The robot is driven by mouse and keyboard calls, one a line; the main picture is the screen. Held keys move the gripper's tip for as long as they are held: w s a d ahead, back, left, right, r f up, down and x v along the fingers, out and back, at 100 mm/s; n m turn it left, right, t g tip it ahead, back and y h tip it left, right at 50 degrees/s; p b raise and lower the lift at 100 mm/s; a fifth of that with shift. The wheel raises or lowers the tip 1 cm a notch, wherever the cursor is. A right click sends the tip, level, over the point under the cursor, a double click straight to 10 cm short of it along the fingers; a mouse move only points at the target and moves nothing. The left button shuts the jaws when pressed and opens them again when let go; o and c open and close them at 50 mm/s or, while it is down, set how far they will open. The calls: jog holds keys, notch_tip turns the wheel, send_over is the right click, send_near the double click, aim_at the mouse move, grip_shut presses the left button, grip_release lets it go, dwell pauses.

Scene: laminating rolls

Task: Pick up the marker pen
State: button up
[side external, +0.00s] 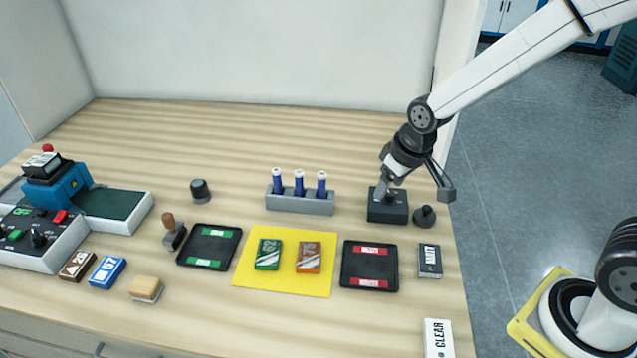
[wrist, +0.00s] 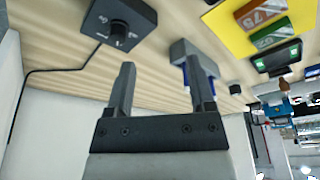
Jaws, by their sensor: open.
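No lone marker pen can be made out on the table. Three blue cylinders with pale tops (side external: 299,184) stand upright in a grey rack (side external: 300,206) at the middle; I cannot tell whether they are pens. The rack also shows in the wrist view (wrist: 187,50), partly behind a finger. My gripper (side external: 414,190) is open and empty, to the right of the rack, above a black box (side external: 388,209). In the wrist view, the fingers of my gripper (wrist: 162,80) are wide apart with bare table between them.
A round black knob-like piece (side external: 424,216) stands right of the box. In front lie black trays (side external: 370,265) (side external: 209,246) and a yellow mat (side external: 283,286) with two small packs. A blue machine (side external: 58,187) is far left. Table behind the rack is clear.

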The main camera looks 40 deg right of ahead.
jog(key=w+a+n, duration=0.1)
jog(key=w+a, duration=0.4)
jog(key=w, duration=0.5)
jog(key=n+t+y, duration=0.1)
jog(key=n, duration=0.1)
send_over(277, 180)
jog(key=s+d, duration=0.1)
jog(key=s, duration=0.1)
jog(key=shift+w+d+r, duration=0.1)
jog(key=shift+w+d, duration=0.05)
jog(key=shift+w, duration=0.05)
jog(key=shift+x, duration=1.25)
jog(key=shift+x, duration=2.65)
jog(key=shift+s, duration=0.15)
grip_shut()
